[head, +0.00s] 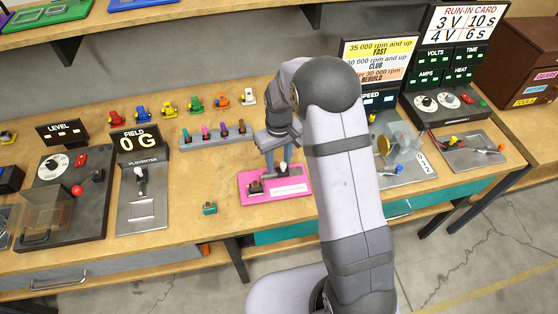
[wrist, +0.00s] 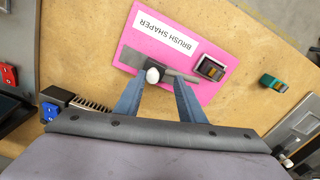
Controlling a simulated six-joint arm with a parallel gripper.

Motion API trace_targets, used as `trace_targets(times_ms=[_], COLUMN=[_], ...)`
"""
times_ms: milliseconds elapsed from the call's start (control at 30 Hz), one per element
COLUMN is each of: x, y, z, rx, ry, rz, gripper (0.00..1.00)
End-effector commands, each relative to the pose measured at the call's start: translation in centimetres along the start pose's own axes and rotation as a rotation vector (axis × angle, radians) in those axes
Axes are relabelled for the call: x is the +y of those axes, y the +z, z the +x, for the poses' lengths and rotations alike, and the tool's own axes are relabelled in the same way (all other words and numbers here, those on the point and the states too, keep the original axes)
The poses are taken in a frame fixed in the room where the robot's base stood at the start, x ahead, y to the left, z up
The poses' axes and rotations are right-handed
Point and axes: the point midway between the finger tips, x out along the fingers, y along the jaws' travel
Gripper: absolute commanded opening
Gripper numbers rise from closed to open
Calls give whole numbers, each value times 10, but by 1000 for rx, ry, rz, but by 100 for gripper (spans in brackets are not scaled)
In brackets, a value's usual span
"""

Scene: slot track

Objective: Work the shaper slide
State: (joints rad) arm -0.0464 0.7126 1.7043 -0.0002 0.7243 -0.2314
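The brush shaper is a pink plate (head: 247,184) with a white label, also in the wrist view (wrist: 197,92). A grey slide bar (wrist: 131,57) lies on it, carrying a block with a white knob (wrist: 152,75); the knob also shows in the head view (head: 283,168). A dark holder with a brown-orange part (wrist: 212,68) sits on the plate beside the bar's narrow end. My gripper (wrist: 158,84) points down over the plate, its two blue fingers apart on either side of the knob. I cannot tell whether they touch the slide. In the head view, my gripper (head: 277,158) partly covers the plate's far side.
A small teal block (head: 209,208) lies on the bench left of the plate. A grey rack (head: 213,134) with several coloured pieces stands behind it. The flexometer-like lever panel (head: 142,205) is farther left. Speed and run-in panels stand right, partly behind my arm.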

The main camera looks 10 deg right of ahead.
Motion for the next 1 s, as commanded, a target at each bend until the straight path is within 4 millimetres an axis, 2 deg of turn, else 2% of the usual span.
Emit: trace_targets(times_ms=[167,600,1000], x=[0,0,0], y=[-1,-1,0], z=[-12,-66,-73], rx=[4,4,1], ry=[0,0,0], rz=[0,0,0], gripper=[35,35,35])
